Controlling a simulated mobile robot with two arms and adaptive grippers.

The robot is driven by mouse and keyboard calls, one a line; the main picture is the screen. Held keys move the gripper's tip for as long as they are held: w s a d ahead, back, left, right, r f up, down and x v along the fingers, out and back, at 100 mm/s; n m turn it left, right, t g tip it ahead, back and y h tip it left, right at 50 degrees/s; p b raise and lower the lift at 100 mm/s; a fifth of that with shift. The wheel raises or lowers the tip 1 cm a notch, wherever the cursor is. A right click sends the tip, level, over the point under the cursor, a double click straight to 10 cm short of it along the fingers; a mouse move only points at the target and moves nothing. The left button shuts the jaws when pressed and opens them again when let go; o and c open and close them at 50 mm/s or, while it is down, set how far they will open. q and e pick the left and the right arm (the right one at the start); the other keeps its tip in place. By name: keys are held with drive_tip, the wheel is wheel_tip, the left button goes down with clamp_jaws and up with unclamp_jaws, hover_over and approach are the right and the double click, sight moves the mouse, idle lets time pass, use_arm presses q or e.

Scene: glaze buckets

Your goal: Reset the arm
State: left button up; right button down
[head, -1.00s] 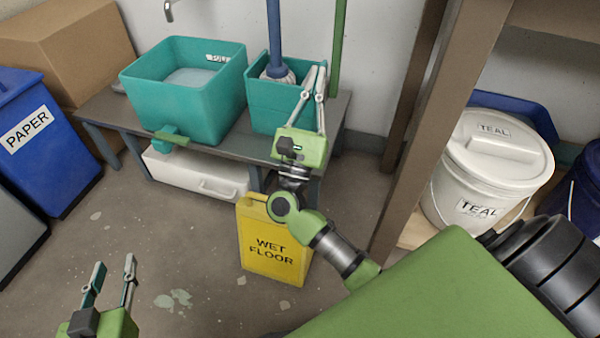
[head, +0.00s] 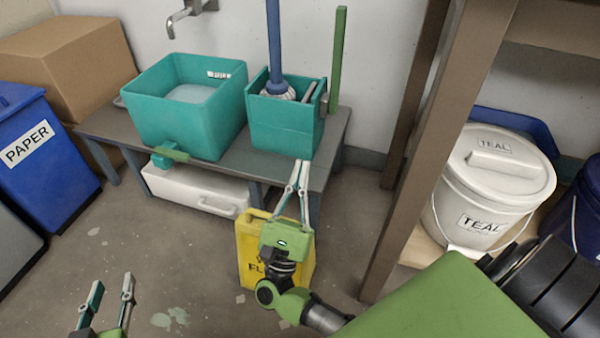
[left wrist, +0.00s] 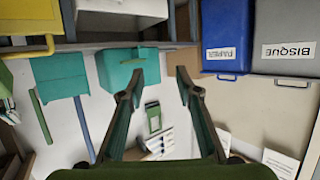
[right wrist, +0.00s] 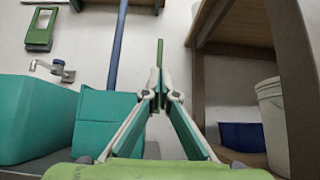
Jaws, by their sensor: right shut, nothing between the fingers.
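My right gripper (head: 299,170) is shut and empty. In the head view its tips point up the picture, over the front edge of the grey bench, below the small teal bucket (head: 285,130). My left gripper (head: 112,288) is open and empty at the lower left of the head view, over the floor. In the left wrist view its fingers (left wrist: 156,85) stand apart with nothing between them.
A yellow wet-floor sign (head: 248,245) stands behind my right gripper, partly hidden. The grey bench (head: 230,165) bears a large teal tub (head: 185,125). A wooden shelf post (head: 425,150) and a white TEAL bucket (head: 475,205) are at right.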

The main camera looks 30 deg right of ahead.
drive_tip(key=shift+s+a+f, duration=0.2)
drive_tip(key=shift+f, duration=0.05)
